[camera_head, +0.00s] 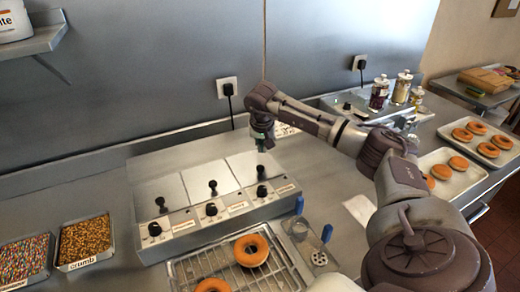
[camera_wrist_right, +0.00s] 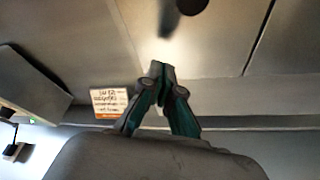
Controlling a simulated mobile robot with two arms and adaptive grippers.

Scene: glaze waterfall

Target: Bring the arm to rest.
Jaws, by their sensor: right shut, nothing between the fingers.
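My right arm comes in from the right side of the head view and reaches across the counter. My right gripper (camera_head: 264,143) hangs from its end, pointing down above the back edge of the steel dispenser with black knobs. In the right wrist view the fingertips of my right gripper (camera_wrist_right: 161,70) meet, with nothing between them. My left gripper is in neither view.
Doughnuts (camera_head: 251,250) lie on a wire rack at the front. A steel dispenser (camera_head: 175,187) with black knobs stands behind it. Topping trays (camera_head: 86,242) are at the left, doughnut trays (camera_head: 465,180) at the right. Glass jars (camera_head: 402,87) stand behind my arm.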

